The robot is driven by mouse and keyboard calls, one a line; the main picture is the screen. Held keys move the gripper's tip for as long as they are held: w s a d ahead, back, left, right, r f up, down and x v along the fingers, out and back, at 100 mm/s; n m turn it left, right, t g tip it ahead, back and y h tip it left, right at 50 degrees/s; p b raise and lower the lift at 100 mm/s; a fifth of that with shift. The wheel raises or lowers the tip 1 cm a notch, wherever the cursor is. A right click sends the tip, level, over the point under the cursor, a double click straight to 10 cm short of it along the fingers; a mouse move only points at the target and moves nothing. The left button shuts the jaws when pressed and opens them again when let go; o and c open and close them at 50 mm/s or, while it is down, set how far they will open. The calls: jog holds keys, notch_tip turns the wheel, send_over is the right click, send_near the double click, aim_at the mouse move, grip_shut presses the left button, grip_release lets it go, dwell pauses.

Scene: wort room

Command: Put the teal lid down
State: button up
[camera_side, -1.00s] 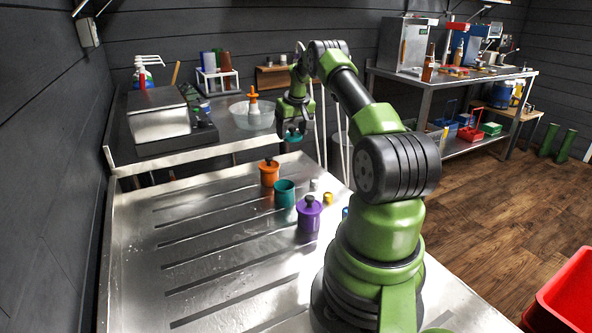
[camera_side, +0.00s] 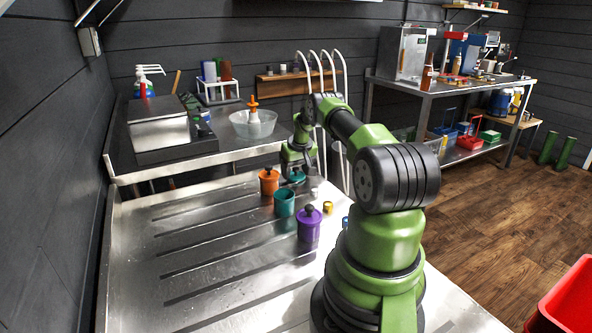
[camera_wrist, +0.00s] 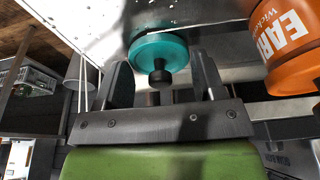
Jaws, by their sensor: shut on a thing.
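My gripper (camera_side: 298,168) is shut on the teal lid (camera_side: 297,177) and points down low over the far part of the metal table. The lid also shows in the wrist view (camera_wrist: 163,49), with its black knob between my fingers. I cannot tell whether the lid touches the table or hangs just above it. The open teal jar (camera_side: 285,204) stands nearer the camera, apart from the lid, with no lid on it.
The orange jar (camera_side: 268,182) stands close to the left of my gripper. The purple jar (camera_side: 309,226) and a small yellow piece (camera_side: 328,207) stand nearer. The slotted table (camera_side: 200,245) is clear on the left. A glass bowl (camera_side: 253,126) is behind.

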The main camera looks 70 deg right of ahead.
jog(key=shift+f, duration=0.1)
jog(key=o, duration=1)
